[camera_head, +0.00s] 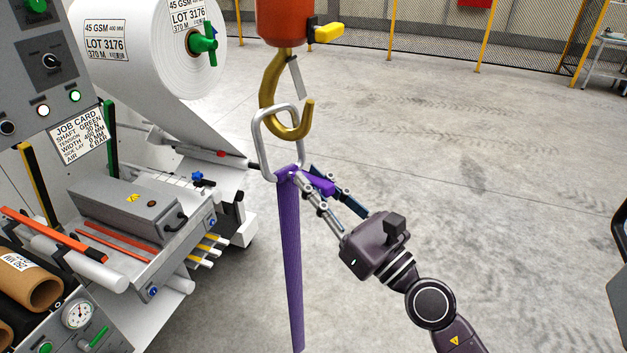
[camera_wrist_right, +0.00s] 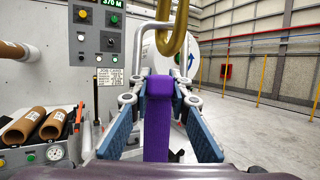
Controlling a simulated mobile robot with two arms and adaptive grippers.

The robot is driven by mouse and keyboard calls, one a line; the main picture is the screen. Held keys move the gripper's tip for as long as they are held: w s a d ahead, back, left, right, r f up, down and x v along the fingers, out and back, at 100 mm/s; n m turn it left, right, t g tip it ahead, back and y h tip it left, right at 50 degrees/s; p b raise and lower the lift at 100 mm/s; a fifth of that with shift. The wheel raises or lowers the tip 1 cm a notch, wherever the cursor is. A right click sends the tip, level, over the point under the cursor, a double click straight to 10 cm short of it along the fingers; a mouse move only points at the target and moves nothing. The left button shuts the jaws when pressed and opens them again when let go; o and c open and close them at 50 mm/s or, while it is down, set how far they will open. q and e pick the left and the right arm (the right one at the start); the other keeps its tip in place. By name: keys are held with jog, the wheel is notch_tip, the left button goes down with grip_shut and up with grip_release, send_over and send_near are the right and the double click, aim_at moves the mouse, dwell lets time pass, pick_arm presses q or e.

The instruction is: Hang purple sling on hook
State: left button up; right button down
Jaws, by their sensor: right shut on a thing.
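The purple sling (camera_head: 289,260) hangs down as a long strap below a silver metal link (camera_head: 258,150). The gold hook (camera_head: 266,88) hangs from an orange hoist block (camera_head: 284,22). The link's upper part overlaps the hook's bowl in the head view; I cannot tell whether the hook passes through it. My right gripper (camera_head: 304,174) is shut on the sling's purple top just below the link. In the right wrist view the purple strap (camera_wrist_right: 158,125) sits between the blue finger pads, with the hook (camera_wrist_right: 172,35) just above and beyond. My left gripper is not in view.
A machine with a large white roll (camera_head: 130,50), control panel (camera_head: 45,75) and grey box (camera_head: 125,208) stands at the left, close to the sling. A yellow handle (camera_head: 328,32) sticks out of the hoist block. The floor (camera_head: 450,150) at the right is clear.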

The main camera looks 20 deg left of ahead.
jog(key=shift+d+f+b, duration=0.25)
jog(key=shift+f+b, duration=0.25)
jog(key=shift+f, duration=0.2)
jog(key=shift+d+f+b, duration=0.15)
jog(key=shift+f+b, duration=0.05)
jog(key=shift+b, duration=0.1)
jog(key=shift+s+d+f+b, duration=0.15)
jog(key=shift+d+f+b, duration=0.2)
jog(key=shift+d+b, duration=0.1)
jog(key=shift+f, duration=0.1)
jog(key=c, duration=1.7)
grip_release()
jog(key=shift+a, duration=0.1)
jog(key=shift+c, duration=0.2)
jog(key=v, duration=1.2)
